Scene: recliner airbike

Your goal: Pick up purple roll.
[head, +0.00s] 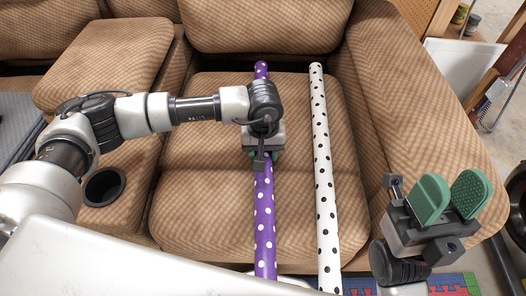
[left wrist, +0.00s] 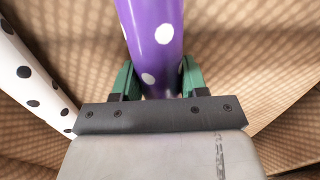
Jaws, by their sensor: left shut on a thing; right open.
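The purple roll (head: 264,222) with white dots lies lengthwise on the brown recliner seat, its near end reaching past the seat's front edge. My left gripper (head: 262,155) is over its middle and shut on it. In the left wrist view the purple roll (left wrist: 155,45) passes between the two green fingers (left wrist: 157,80), one on each side. The gripper hides a part of the roll in the head view. My right gripper (head: 448,198) is open and empty at the right, over the armrest's front.
A white roll with black dots (head: 322,150) lies to the right of the purple one, nearly parallel and apart from it; it also shows in the left wrist view (left wrist: 28,75). A cup holder (head: 104,187) sits in the left console. The right armrest (head: 420,110) bounds the seat.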

